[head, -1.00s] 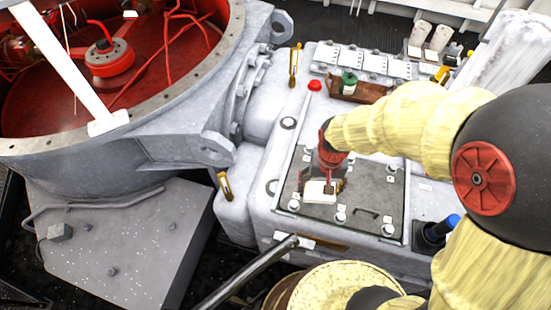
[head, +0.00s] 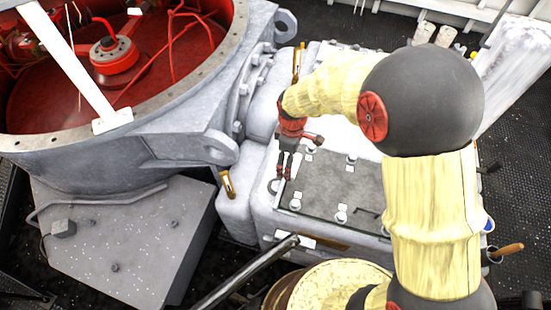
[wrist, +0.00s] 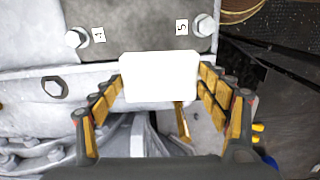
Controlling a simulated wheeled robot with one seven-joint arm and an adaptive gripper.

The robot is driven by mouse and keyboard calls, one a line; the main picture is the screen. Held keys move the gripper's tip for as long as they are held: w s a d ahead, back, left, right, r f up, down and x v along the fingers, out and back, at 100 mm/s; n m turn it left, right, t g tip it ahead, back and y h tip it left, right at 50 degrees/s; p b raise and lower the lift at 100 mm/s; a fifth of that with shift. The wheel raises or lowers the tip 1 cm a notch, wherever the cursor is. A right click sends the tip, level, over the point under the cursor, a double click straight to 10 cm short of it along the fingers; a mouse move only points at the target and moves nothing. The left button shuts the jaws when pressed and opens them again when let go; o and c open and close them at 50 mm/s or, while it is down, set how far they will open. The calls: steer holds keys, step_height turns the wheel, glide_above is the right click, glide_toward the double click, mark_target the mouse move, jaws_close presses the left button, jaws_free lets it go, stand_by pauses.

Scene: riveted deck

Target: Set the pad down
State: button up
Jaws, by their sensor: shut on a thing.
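The pad (wrist: 160,77) is a plain white rounded block between my fingers in the wrist view. My gripper (wrist: 160,95) is shut on it, with the orange-padded fingers at its left and right sides. In the head view my gripper (head: 283,172) points down at the left edge of the dark grey bolted plate (head: 325,190). I cannot make out the pad there. In the wrist view the pad overlaps the plate's edge, between bolts with tags 4 and 5. I cannot tell how high it is above the surface.
A large grey ring housing (head: 180,140) with a red interior stands at the left. A yellow handle (head: 227,184) sticks up left of the plate. A dark bar (head: 245,272) and a round cream-topped drum (head: 330,285) are in front.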

steer(key=w+a+f+b, duration=0.1)
steer(key=w+f, duration=0.2)
steer(key=w, duration=0.1)
steer(key=w+a+f+b, duration=0.1)
steer(key=w+f+b, duration=0.1)
steer(key=w+f, duration=0.1)
steer(key=w+a+f+b, duration=0.1)
steer(key=w+a+f, duration=0.1)
steer(key=w, duration=0.4)
steer(key=shift+a+f, duration=0.1)
steer(key=shift+f, duration=0.65)
steer(key=shift+w+f+b, duration=0.1)
steer(key=shift+f+b, duration=0.1)
steer(key=shift+b, duration=0.15)
steer(key=shift+w+f+b, duration=0.1)
steer(key=shift+f+b, duration=0.65)
steer(key=shift+f, duration=0.8)
steer(key=shift+f, duration=0.1)
steer(key=shift+f, duration=0.15)
steer(key=o, duration=1)
steer(key=shift+o, duration=0.2)
